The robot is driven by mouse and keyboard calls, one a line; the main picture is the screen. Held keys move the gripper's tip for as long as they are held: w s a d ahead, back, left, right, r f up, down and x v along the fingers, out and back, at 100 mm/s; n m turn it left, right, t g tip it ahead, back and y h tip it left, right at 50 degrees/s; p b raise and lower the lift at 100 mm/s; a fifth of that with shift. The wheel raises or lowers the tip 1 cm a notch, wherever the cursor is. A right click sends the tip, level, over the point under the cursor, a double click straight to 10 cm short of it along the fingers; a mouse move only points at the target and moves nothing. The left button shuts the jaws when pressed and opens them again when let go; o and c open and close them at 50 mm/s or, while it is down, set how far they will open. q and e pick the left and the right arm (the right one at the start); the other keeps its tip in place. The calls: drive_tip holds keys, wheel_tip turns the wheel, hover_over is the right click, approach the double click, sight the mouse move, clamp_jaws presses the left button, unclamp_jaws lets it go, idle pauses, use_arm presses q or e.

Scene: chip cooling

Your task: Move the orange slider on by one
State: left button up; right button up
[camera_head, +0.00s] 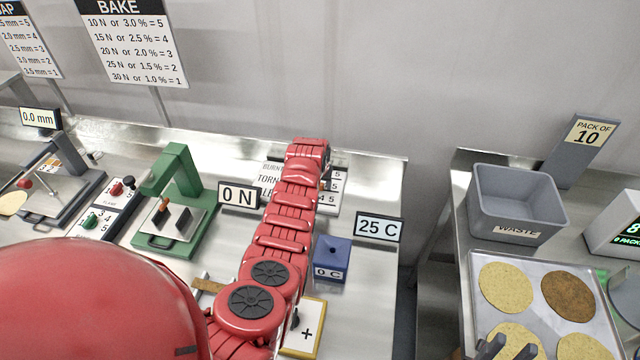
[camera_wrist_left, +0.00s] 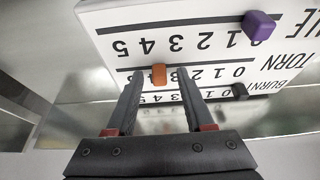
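The orange slider (camera_wrist_left: 159,75) sits on a row of digits on the white score board (camera_wrist_left: 185,20), seen upside down in the left wrist view. My left gripper (camera_wrist_left: 157,72) is open, with one fingertip on each side of the orange slider and a gap to each. I cannot tell how deep the fingertips reach. In the head view my red left arm hides most of the board (camera_head: 332,196), the orange slider and the gripper. My right gripper (camera_head: 507,349) is open and empty at the bottom edge, over the tortilla tray.
A purple slider (camera_wrist_left: 258,26) and a black slider (camera_wrist_left: 239,91) sit on the neighbouring rows. Right of my arm stand a blue block (camera_head: 333,258) and a 25 C sign (camera_head: 379,227). A green press (camera_head: 180,200) stands left; a grey waste bin (camera_head: 515,205) stands right.

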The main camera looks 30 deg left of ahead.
idle(0.3)
use_arm(q)
drive_tip(key=shift+s+r, duration=0.2)
drive_tip(key=shift+r, duration=0.4)
drive_tip(key=v, duration=1.6)
drive_tip(key=shift+b, duration=0.3)
